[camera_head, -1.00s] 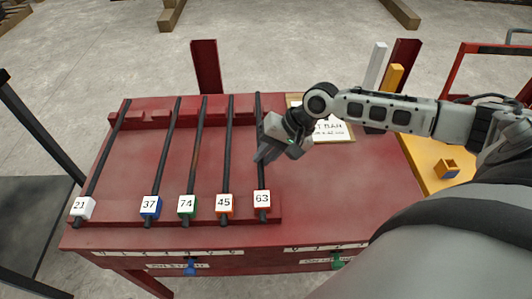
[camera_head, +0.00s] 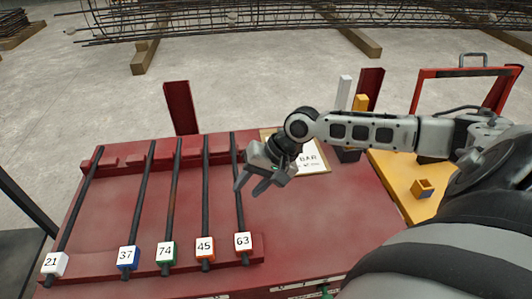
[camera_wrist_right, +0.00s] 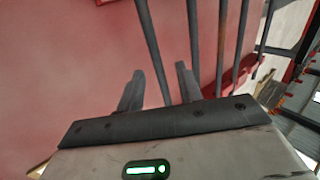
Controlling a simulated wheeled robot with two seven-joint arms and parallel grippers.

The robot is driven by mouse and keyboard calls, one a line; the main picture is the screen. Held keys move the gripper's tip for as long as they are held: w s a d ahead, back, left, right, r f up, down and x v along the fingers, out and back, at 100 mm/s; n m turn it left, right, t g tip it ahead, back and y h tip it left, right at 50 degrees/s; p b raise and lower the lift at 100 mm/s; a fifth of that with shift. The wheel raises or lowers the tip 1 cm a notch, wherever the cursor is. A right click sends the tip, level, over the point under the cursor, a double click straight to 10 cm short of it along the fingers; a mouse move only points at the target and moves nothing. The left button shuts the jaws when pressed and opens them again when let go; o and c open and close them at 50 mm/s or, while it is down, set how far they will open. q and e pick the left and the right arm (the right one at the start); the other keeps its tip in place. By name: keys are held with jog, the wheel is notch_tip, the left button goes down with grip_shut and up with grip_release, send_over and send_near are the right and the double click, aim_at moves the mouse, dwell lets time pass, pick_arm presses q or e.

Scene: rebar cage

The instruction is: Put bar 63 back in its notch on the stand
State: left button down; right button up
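Bar 63 (camera_head: 238,195) is a dark rod with a white, orange-edged tag (camera_head: 243,241) at its near end. It lies along the red stand (camera_head: 310,225), rightmost of the row, across the front and rear rails. Whether it is fully seated in its notch I cannot tell. My right gripper (camera_head: 248,189) is open over the bar's middle, its fingers spread. In the right wrist view bar 63 (camera_wrist_right: 150,45) passes between the two separated fingers (camera_wrist_right: 157,85), with gaps on both sides. My left gripper is out of view.
Bars 45 (camera_head: 206,200), 74 (camera_head: 171,200), 37 (camera_head: 140,200) and 21 (camera_head: 80,205) lie to the left on the stand. A sign board (camera_head: 313,160) lies behind my gripper. A yellow tray (camera_head: 395,185) is at right. The stand's right surface is clear.

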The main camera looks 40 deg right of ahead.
jog(key=v, duration=0.9)
